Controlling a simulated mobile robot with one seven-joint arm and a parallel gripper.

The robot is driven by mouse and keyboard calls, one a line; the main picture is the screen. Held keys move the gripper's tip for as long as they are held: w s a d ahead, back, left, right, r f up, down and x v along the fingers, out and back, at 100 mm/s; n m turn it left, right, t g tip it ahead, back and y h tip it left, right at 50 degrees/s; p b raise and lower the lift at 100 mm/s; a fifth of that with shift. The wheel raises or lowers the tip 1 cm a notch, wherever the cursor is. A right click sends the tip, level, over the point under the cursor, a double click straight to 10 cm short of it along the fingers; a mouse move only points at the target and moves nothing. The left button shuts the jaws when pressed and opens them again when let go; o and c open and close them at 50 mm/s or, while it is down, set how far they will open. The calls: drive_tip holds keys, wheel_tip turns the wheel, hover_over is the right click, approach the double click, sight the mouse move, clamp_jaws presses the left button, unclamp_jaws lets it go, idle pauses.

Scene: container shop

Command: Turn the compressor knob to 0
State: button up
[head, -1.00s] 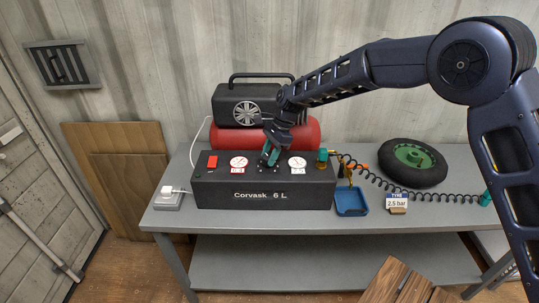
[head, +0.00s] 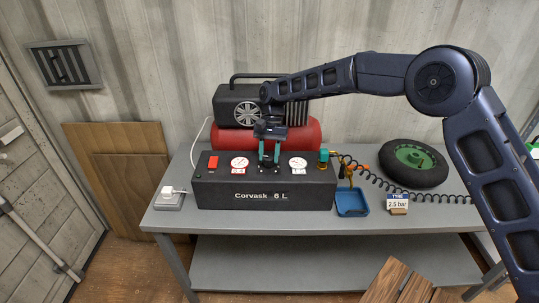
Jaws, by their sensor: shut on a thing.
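The compressor is a dark box labelled "Corvask 6 L" (head: 262,196), with a red tank (head: 313,135) and a black motor behind it. Its sloped top panel carries a red switch (head: 213,162), a left gauge (head: 239,164) and a right gauge (head: 298,164). My gripper (head: 269,162) is over the panel between the two gauges, pointing down, with a teal finger on either side. It is shut on the compressor knob, which is mostly hidden by the fingers. The knob's pointer and scale are too small to read.
To the right are a brass fitting with a teal part (head: 323,158), a blue tray (head: 351,203), a coiled black hose (head: 375,178), a "2.5 bar" sign (head: 398,202) and a tyre (head: 414,164). A power socket (head: 169,198) is at the left.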

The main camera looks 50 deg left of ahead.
drive_tip(key=n, duration=0.2)
drive_tip(key=n+t+h, duration=0.1)
drive_tip(key=n, duration=0.2)
drive_tip(key=shift+s+a+n, duration=0.1)
drive_tip(key=shift+a+n, duration=0.05)
drive_tip(key=shift+n, duration=0.15)
drive_tip(key=n+t, duration=0.1)
drive_tip(key=n, duration=0.1)
drive_tip(key=n+t+h, duration=0.1)
drive_tip(key=n, duration=0.2)
drive_tip(key=shift+s+t, duration=0.1)
drive_tip(key=shift+t, duration=0.2)
drive_tip(key=shift+n, duration=0.4)
drive_tip(key=o, duration=1)
drive_tip(key=v, duration=1)
drive_tip(key=shift+a+r, duration=0.25)
drive_tip(key=shift+r, duration=0.1)
